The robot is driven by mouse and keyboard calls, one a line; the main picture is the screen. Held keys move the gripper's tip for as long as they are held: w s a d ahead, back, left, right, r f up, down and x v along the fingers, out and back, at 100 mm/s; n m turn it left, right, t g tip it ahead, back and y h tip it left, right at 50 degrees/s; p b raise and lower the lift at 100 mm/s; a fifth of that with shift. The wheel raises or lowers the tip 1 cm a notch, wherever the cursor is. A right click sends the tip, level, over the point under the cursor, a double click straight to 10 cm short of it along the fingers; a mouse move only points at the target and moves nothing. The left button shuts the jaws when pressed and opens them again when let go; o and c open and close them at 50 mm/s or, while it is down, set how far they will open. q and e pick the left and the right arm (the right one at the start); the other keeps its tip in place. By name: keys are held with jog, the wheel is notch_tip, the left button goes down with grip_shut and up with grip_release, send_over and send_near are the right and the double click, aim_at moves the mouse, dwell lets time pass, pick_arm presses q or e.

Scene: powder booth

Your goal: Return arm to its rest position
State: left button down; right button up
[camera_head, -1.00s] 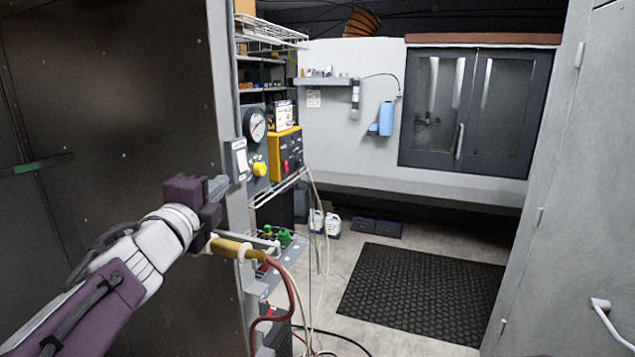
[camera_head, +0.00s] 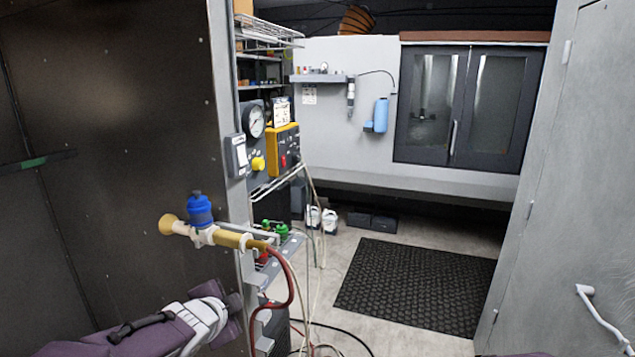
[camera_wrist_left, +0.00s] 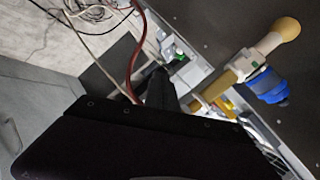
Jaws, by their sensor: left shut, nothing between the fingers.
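My left gripper (camera_head: 236,306) is low at the left in the head view, below the brass pipe fitting and apart from it. Its purple and white arm comes in from the lower left. The fingers are shut and empty. In the left wrist view the dark gripper (camera_wrist_left: 163,88) points toward the hoses, with the fitting off to its right. My right gripper is not in view.
A brass fitting (camera_head: 230,238) with a blue knob (camera_head: 200,210) and red hose (camera_head: 291,290) juts from the dark panel edge. A white switch (camera_head: 238,155) and gauge (camera_head: 255,122) are above. A black mat (camera_head: 415,287) lies on open floor. A grey door (camera_head: 580,190) stands right.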

pick_arm(q)
jog(key=s+f+n+g, duration=1)
jog(key=s+f+n, duration=0.3)
jog(key=s+f, duration=0.5)
jog(key=s, duration=0.3)
jog(key=shift+d+f, duration=0.2)
jog(key=shift+d, duration=0.1)
